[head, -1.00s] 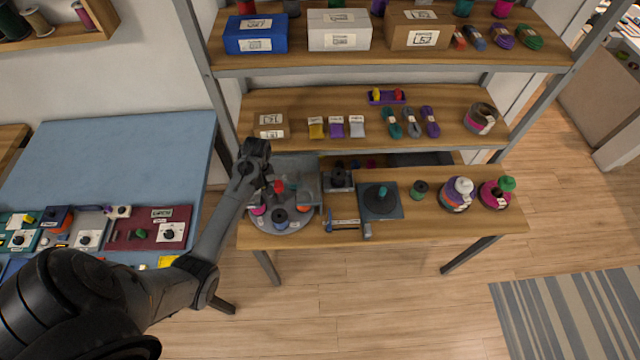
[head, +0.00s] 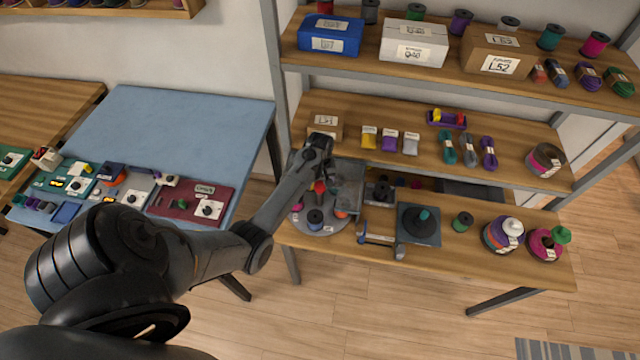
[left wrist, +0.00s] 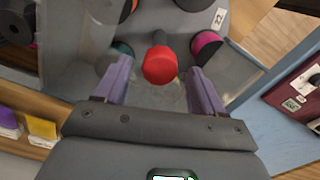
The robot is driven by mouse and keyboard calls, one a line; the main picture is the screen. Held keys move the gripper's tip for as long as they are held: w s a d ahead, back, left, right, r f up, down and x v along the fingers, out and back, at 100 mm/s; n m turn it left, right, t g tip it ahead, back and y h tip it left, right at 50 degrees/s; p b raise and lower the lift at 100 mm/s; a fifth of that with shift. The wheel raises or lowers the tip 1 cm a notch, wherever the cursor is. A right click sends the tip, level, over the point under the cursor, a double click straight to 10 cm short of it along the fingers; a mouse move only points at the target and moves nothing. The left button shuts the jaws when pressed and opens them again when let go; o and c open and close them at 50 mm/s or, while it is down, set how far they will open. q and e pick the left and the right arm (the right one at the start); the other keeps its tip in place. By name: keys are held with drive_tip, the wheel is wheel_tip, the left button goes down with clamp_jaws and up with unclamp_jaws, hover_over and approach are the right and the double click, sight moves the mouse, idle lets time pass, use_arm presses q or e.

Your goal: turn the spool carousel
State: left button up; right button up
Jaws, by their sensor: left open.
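The spool carousel (head: 322,229) is a round grey plate at the left end of the workbench. A teal spool (left wrist: 121,50) is partly behind the left finger. My right gripper is out of view.
The shelf (head: 430,176) with yarn packs is above. A blue table (head: 195,115) stands at the left.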

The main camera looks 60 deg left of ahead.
use_arm(q)
drive_tip(key=shift+f, duration=0.85)
clamp_jaws()
